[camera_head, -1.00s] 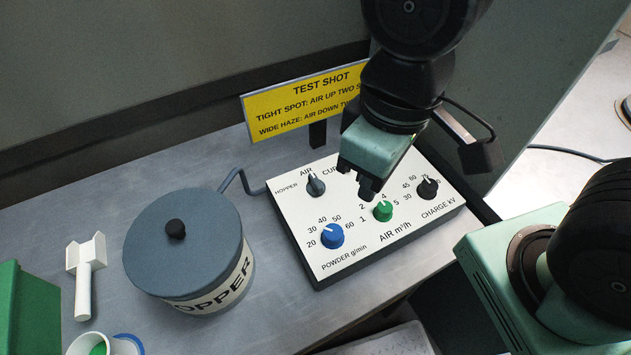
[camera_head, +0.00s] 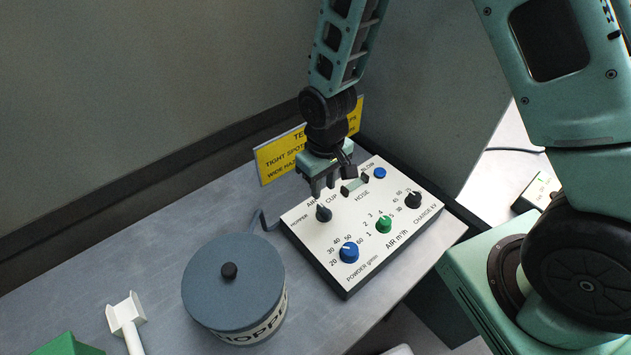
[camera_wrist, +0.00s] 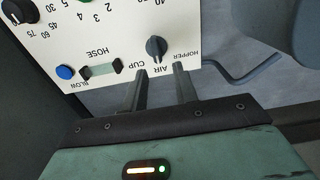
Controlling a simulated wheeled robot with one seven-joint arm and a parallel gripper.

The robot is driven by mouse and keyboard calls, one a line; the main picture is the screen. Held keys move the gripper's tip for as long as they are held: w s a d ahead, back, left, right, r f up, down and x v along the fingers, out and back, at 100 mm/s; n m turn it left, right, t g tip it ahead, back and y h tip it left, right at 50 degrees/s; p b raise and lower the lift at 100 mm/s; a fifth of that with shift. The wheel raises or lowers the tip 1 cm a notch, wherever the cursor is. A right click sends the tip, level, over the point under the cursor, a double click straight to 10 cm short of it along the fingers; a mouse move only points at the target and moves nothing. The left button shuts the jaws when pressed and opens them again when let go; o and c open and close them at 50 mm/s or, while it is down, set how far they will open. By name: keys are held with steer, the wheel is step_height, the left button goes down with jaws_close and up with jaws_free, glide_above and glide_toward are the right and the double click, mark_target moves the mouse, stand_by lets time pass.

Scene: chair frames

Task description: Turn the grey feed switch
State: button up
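The grey feed switch (camera_head: 323,213) is a dark grey knob at the back left of the white control panel (camera_head: 375,262), beside the words HOPPER, AIR and CUP. In the wrist view the switch (camera_wrist: 156,48) stands just beyond the fingertips. My gripper (camera_head: 322,192) is above and behind the switch, pointing down. In the wrist view my gripper (camera_wrist: 160,74) has its two dark fingers apart with nothing between them. The fingers look clear of the switch. I cannot tell exactly where the switch's pointer aims.
A blue knob (camera_head: 349,252), a green knob (camera_head: 384,224) and a black knob (camera_head: 414,200) share the panel. A blue button (camera_head: 380,173) sits at its back. A yellow sign (camera_head: 277,160) stands behind my gripper. The lidded hopper (camera_head: 235,285) stands left of the panel.

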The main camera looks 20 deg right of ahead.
mark_target(324, 208)
steer(key=shift+w+d+f, duration=0.1)
steer(key=shift+d+f, duration=0.05)
steer(key=shift+f, duration=0.25)
steer(key=shift+w+d+f, duration=0.1)
steer(key=shift+d+f, duration=0.05)
steer(key=shift+f, duration=0.25)
step_height(324, 208, down, 8)
steer(key=b, duration=0.6)
steer(key=shift+r, duration=0.25)
steer(key=c, duration=0.6)
steer(key=m, duration=0.3)
steer(key=shift+r+m, duration=0.1)
steer(key=shift+m, duration=0.2)
steer(key=m, duration=0.5)
steer(key=o, duration=0.3)
steer(key=shift+m, duration=0.8)
steer(key=o, duration=0.5)
